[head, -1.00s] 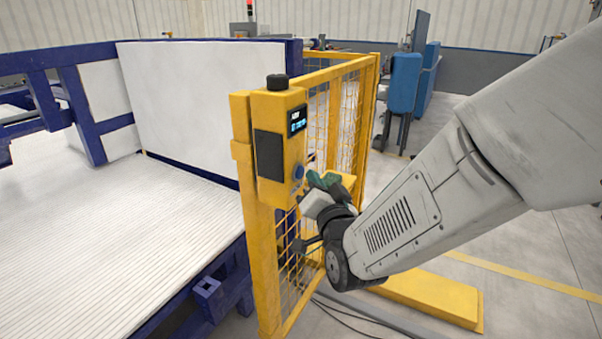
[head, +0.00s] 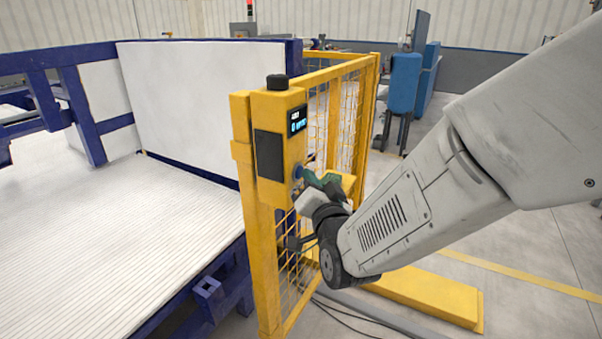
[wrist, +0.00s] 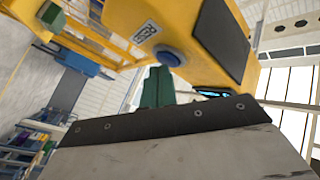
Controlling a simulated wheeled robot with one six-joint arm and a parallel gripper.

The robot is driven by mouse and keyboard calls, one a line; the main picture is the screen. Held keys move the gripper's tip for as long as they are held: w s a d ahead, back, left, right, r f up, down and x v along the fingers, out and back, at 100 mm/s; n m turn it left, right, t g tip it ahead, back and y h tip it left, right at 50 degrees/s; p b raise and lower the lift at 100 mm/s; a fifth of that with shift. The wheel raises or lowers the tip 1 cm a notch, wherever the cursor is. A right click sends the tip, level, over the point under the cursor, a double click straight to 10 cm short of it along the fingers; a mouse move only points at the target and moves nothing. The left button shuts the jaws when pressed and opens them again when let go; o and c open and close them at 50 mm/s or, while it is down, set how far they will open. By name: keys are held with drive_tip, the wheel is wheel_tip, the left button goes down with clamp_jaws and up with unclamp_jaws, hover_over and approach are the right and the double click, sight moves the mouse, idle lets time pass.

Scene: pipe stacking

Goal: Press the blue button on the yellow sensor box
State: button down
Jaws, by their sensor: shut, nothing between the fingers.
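The yellow sensor box (head: 272,135) stands upright on the yellow fence post, with a dark panel, a small lit display (head: 297,121) and a black knob on top. The blue button (head: 298,172) is low on its right-hand face. My gripper (head: 306,174) is shut and empty, its green fingers at the button in the head view. I cannot tell there whether they touch it. In the wrist view the blue button (wrist: 168,57) shows on the yellow box (wrist: 185,25), just above the green fingertips (wrist: 158,72), with a slim gap or contact hard to tell.
A yellow mesh fence (head: 340,120) runs back from the box. A conveyor with a white ribbed bed (head: 110,240) and blue frame lies to the left. A yellow base block (head: 425,295) and cables lie on the floor below my arm.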

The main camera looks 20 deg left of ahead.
idle(0.5)
drive_tip(key=shift+d, duration=0.7)
drive_tip(key=d, duration=0.5)
drive_tip(key=shift+s, duration=0.25)
idle(0.5)
